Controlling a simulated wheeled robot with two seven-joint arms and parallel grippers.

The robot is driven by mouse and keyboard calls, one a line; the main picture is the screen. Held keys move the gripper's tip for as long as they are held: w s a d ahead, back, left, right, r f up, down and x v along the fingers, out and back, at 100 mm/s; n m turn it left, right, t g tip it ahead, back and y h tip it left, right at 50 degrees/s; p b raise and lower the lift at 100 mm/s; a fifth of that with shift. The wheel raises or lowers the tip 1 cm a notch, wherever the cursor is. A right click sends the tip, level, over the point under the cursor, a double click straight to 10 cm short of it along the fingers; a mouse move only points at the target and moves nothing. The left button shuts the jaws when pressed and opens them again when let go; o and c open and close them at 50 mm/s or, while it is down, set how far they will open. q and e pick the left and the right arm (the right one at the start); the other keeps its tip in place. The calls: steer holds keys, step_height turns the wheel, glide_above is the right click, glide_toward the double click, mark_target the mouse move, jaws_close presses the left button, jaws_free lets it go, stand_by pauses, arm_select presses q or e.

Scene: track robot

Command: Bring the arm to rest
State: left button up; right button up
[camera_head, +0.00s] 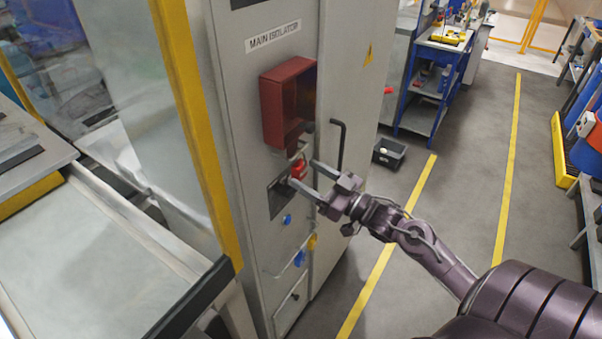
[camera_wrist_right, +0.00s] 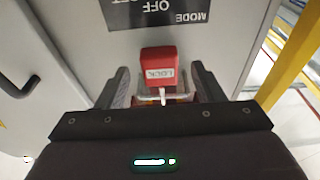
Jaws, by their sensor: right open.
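My right gripper (camera_head: 303,173) is open in front of the grey cabinet labelled MAIN ISOLATOR (camera_head: 235,130). A small red padlock (camera_head: 297,171) shows at the cabinet face, close to the fingertips. In the right wrist view, the red lock body (camera_wrist_right: 157,62), marked LOCK, sits beyond and between the two spread fingers, with a gap on each side. A metal shackle shows below it. Whether a finger touches the lock cannot be told. My left gripper is in neither view.
An open red box (camera_head: 285,105) juts from the cabinet above the gripper. A black bent door handle (camera_head: 339,145) stands just right of the fingers. A black bin (camera_head: 390,152) lies on the floor behind. The floor between the yellow lines (camera_head: 509,170) is clear.

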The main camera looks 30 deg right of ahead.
steer(key=shift+b+v, duration=0.5)
steer(key=shift+v, duration=1.8)
steer(key=s+d+f+m+g+h, duration=0.1)
steer(key=d+f+m+h, duration=0.15)
steer(key=f, duration=0.85)
steer(key=d+f+m+g+h, duration=0.2)
steer(key=f+h, duration=0.2)
steer(key=f, duration=0.7)
steer(key=s+a+f+g+h+b, duration=0.15)
steer(key=s+f, duration=0.25)
steer(key=f, duration=0.5)
steer(key=s+a+f+g, duration=0.1)
steer(key=s+f+g, duration=0.2)
steer(key=f, duration=0.6)
steer(key=s+a+f+n+g, duration=0.1)
steer(key=s+a+f+g, duration=0.4)
steer(key=s+f, duration=0.6)
steer(key=s+a+f+n+g, duration=0.1)
steer(key=s+a+f+g, duration=0.4)
steer(key=s+a+f, duration=0.5)
steer(key=s+f, duration=0.1)
steer(key=s, duration=0.6)
steer(key=shift+f, duration=0.25)
